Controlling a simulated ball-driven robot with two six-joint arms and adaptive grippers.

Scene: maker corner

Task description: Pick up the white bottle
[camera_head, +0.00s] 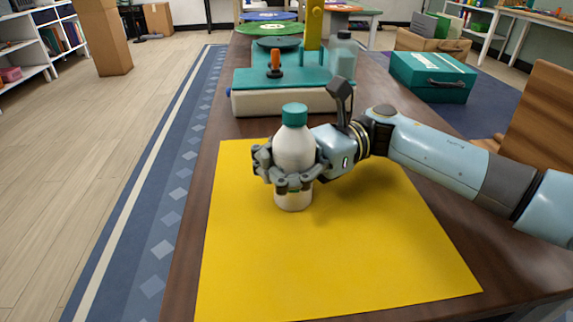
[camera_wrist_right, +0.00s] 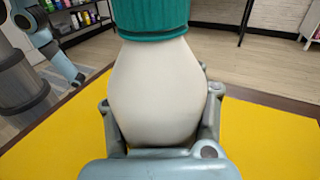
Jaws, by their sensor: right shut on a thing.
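The white bottle (camera_head: 294,150) with a teal cap stands upright over the yellow mat (camera_head: 300,260) in the head view. My right gripper (camera_head: 285,180) is shut around its body, with fingers on both sides. The bottle's lower end shows below the fingers; I cannot tell whether it touches the mat. In the right wrist view the bottle (camera_wrist_right: 160,90) fills the middle, between the gripper's fingers (camera_wrist_right: 160,140), and its cap runs off the top edge. My left gripper is not in view.
Behind the mat on the brown table (camera_head: 190,230) stands a teal and cream machine (camera_head: 285,95) with a translucent bottle (camera_head: 343,55) beside it. A teal case (camera_head: 432,76) lies to the right beyond the table. The mat's front is clear.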

